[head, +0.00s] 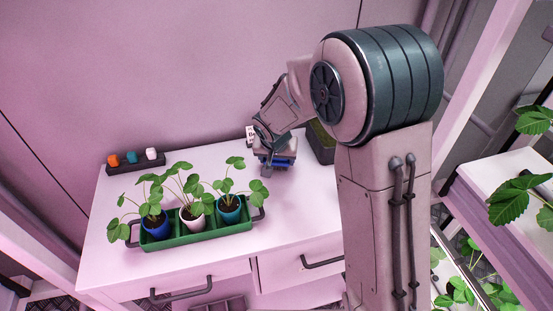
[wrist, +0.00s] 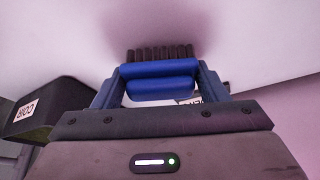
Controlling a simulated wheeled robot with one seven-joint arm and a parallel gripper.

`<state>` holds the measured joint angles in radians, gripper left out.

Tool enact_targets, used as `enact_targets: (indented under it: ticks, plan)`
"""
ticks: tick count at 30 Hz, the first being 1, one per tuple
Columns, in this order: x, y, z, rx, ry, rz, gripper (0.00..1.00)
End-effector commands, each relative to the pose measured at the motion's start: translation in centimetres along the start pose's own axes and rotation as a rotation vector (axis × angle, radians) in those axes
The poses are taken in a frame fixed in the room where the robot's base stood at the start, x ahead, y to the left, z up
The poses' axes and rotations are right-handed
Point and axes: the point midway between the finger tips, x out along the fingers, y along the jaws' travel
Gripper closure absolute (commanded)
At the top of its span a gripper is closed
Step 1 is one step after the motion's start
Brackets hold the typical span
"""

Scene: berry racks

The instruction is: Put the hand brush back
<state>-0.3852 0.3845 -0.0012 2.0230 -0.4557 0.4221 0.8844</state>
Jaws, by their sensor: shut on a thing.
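The hand brush (wrist: 160,69) has a blue body and dark bristles that point away from the palm in the wrist view. My gripper (wrist: 158,88) is shut on its blue body, one finger on each side. In the head view my gripper (head: 276,163) is over the back right part of the white table (head: 190,262), with a bit of blue showing between the fingers. I cannot tell whether the bristles touch the surface. A white label (wrist: 190,101) is partly hidden behind the brush and gripper; another small label (head: 250,131) shows beside my wrist in the head view.
A dark box (head: 321,146) stands right of my gripper; a dark labelled box (wrist: 45,106) shows in the wrist view. A green tray (head: 172,242) with three potted plants stands front left. A dark holder (head: 124,167) with coloured pieces is at the back left.

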Motion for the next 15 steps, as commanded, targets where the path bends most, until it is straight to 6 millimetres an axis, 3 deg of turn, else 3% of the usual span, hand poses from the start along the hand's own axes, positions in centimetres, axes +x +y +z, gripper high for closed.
enact_targets:
  ticks: [14, 15]
  plan:
    - [1.26, 0.03, 0.52, -0.001, 0.001, -0.001, 0.58]
    - [1.13, 0.04, 0.47, -0.001, 0.001, -0.001, 0.25]
